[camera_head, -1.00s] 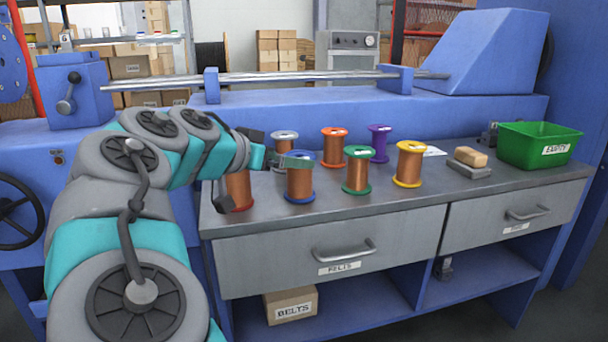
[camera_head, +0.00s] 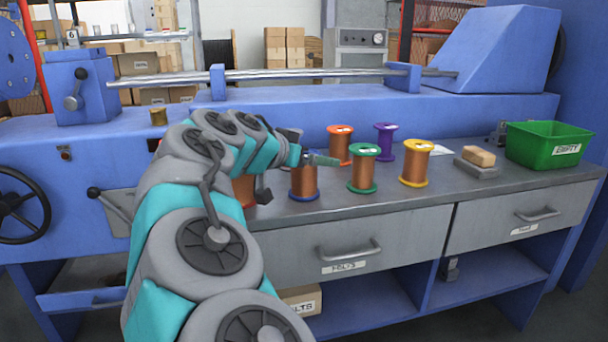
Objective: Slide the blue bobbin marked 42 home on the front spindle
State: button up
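The blue bobbin (camera_head: 303,183), copper-wound with a blue lower flange, stands upright on the grey bench top. My gripper (camera_head: 321,160) is at its top, and its fingers cover the upper flange. I cannot read a 42 on it, nor tell whether the fingers are open or closed on it. I cannot make out the front spindle for certain; my arm covers part of the machine's left side.
Orange (camera_head: 340,146), purple (camera_head: 385,143), green (camera_head: 364,168) and yellow (camera_head: 416,164) bobbins stand close by. A red-flanged bobbin (camera_head: 245,190) is partly behind my arm. A green bin (camera_head: 545,146) is at the right. A steel shaft (camera_head: 290,75) runs above the bench.

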grip_shut()
dwell(0.8)
